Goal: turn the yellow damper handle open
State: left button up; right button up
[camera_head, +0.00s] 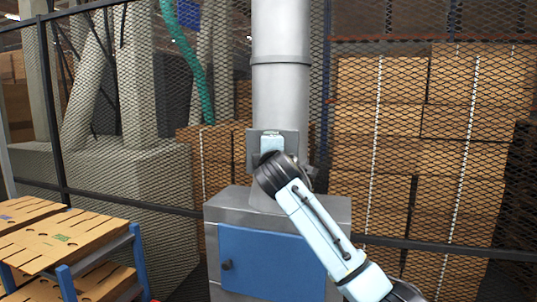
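No yellow damper handle shows in the head view. The grey metal duct (281,92) rises from a grey cabinet with a blue door (268,262). A grey plate (252,150) sits on the lower duct, mostly behind my arm. My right arm comes in from the lower right, and its dark wrist joint covers the front of that plate. My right gripper (271,143) appears to be at the pale block at the arm's end, over the plate. Its fingers are hidden, so I cannot tell whether they are open or touch anything. My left gripper is out of view.
A mesh fence with dark posts (326,60) stands behind the duct, with stacked cardboard boxes (378,128) beyond it. A rack with blue posts holding flat cardboard sheets (70,235) stands at the lower left. Some floor gap shows between rack and cabinet.

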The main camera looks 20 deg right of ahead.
dwell(0.4)
jog(key=o, duration=1)
jog(key=shift+s, duration=0.1)
jog(key=s+a+b, duration=0.1)
jog(key=s, duration=0.3)
jog(key=s+b, duration=0.1)
jog(key=s, duration=0.3)
jog(key=s+a+b, duration=0.1)
jog(key=s+b, duration=0.1)
jog(key=s, duration=0.3)
jog(key=shift+a, duration=0.35)
